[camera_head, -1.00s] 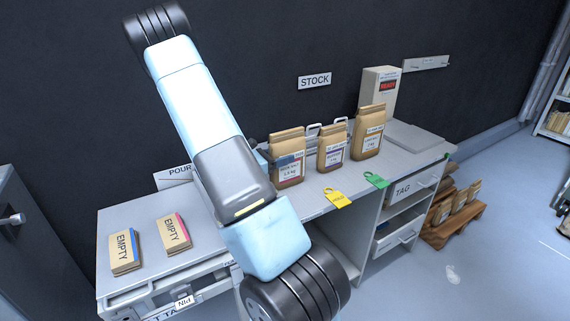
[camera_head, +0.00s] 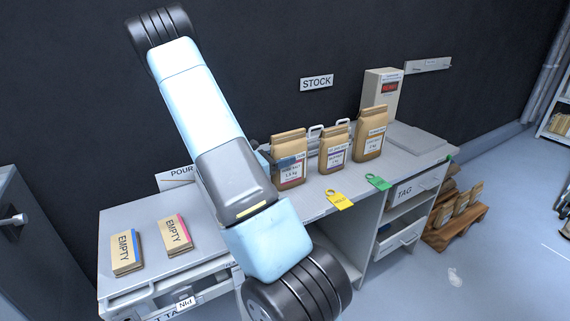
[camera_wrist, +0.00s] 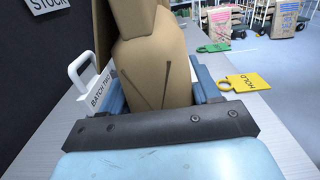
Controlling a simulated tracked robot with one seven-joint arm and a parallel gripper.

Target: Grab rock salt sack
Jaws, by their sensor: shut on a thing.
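A brown paper sack (camera_head: 291,147) with a pink-edged label stands leftmost of three sacks on the bench. The label shows a 1.5 kg mark, but its name is too small to read surely. My gripper (camera_wrist: 158,88) is shut on this sack, with blue fingers on either side of it in the wrist view. The sack's plain, creased side (camera_wrist: 150,62) fills the middle there. In the head view my arm hides most of the gripper. The sack stands upright; I cannot tell whether its base is clear of the bench.
Two other sacks, a middle one (camera_head: 334,152) and a right one (camera_head: 370,137), stand close by. A yellow tag (camera_head: 339,200) and a green tag (camera_head: 378,182) lie at the front edge. Two flat EMPTY bags (camera_head: 126,254) (camera_head: 173,235) lie left. A dark wall (camera_head: 260,60) stands behind.

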